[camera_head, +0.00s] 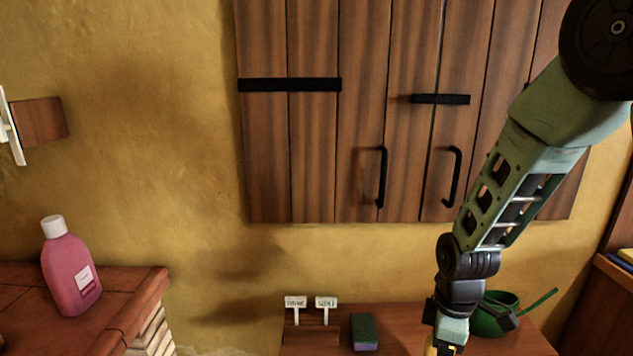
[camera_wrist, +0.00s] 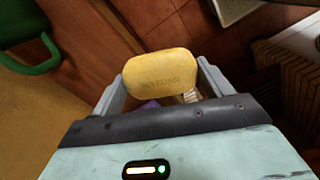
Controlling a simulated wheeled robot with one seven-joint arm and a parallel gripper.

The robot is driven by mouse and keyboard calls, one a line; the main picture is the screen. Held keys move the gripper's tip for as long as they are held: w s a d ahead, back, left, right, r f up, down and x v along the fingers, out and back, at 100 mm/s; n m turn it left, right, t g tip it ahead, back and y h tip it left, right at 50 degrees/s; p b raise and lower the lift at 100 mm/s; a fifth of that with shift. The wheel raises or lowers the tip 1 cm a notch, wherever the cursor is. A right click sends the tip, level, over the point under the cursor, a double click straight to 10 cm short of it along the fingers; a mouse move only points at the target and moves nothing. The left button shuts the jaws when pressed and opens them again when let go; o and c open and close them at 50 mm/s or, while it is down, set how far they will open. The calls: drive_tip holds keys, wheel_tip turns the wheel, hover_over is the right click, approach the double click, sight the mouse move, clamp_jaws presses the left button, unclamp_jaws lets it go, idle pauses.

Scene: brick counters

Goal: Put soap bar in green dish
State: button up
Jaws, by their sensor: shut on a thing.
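My gripper (camera_head: 441,347) is low over the wooden counter, at the bottom edge of the head view. It is shut on a yellow soap bar (camera_wrist: 160,76) with lettering pressed into its face, held between both fingers in the wrist view. Only a yellow sliver of the bar shows in the head view. A green round vessel (camera_head: 492,322) with a thin stick-like part stands just right of my gripper, partly behind it. A curved green piece (camera_wrist: 32,66) shows at the left in the wrist view. I cannot tell whether either is the green dish.
A green and purple sponge (camera_head: 364,332) and a wooden block (camera_head: 312,337) with two small white signs sit left on the counter (camera_head: 400,318). A pink bottle (camera_head: 70,270) stands on a brick counter at left. A wooden cupboard (camera_head: 360,110) hangs above.

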drive_tip(key=d+f+m+p, duration=0.2)
drive_tip(key=d+f+m, duration=0.5)
drive_tip(key=m, duration=0.6)
drive_tip(key=d, duration=0.2)
drive_tip(key=shift+d, duration=0.35)
drive_tip(key=shift+w+f, duration=0.1)
